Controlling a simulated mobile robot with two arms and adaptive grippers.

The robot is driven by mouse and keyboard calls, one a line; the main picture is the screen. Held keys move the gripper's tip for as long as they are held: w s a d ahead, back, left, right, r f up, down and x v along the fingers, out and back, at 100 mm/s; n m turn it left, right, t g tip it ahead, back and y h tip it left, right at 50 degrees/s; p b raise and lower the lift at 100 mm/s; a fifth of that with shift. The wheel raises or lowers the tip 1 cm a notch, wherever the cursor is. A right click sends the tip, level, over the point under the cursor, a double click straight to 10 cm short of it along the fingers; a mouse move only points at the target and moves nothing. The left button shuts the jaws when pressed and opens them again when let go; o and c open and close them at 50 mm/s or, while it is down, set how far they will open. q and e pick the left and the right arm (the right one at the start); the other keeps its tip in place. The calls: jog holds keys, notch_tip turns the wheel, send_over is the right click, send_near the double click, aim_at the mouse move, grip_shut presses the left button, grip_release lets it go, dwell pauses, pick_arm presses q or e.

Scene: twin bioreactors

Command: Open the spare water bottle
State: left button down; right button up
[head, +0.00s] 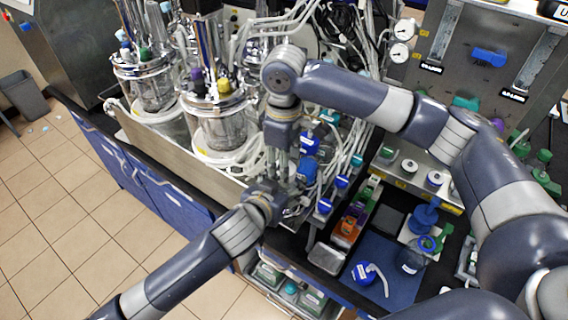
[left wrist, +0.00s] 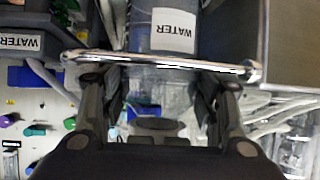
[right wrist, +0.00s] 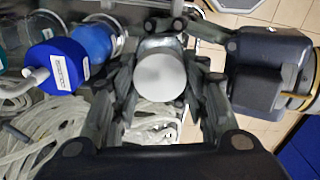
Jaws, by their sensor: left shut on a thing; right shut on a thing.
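The spare water bottle (left wrist: 175,32) is clear with a white WATER label in the left wrist view, behind a chrome rail. My left gripper (head: 283,200) is shut around the bottle's body from the front-left. My right gripper (head: 283,165) comes down from above and is shut on the white round cap (right wrist: 162,75), seen from the top in the right wrist view. The cap hides the bottle neck, so I cannot tell whether it is still seated. In the head view my grippers largely hide the bottle.
Blue-capped bottles with tubing (right wrist: 55,65) stand close beside the white cap. The glass bioreactors (head: 220,125) stand to the left in a metal tray. A blue mat (head: 405,290) with a blue-capped bottle (head: 366,272) lies at the right. White coiled tubing is below the right gripper.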

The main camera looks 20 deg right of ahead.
pick_arm(q)
jog(key=shift+r, duration=0.1)
pick_arm(e)
jog(key=shift+n, duration=1.1)
jog(key=shift+r, duration=0.15)
jog(key=shift+r, duration=1)
jog(key=shift+r, duration=2)
pick_arm(q)
jog(key=c, duration=0.6)
grip_release()
jog(key=shift+o, duration=0.5)
pick_arm(e)
jog(key=shift+d, duration=0.1)
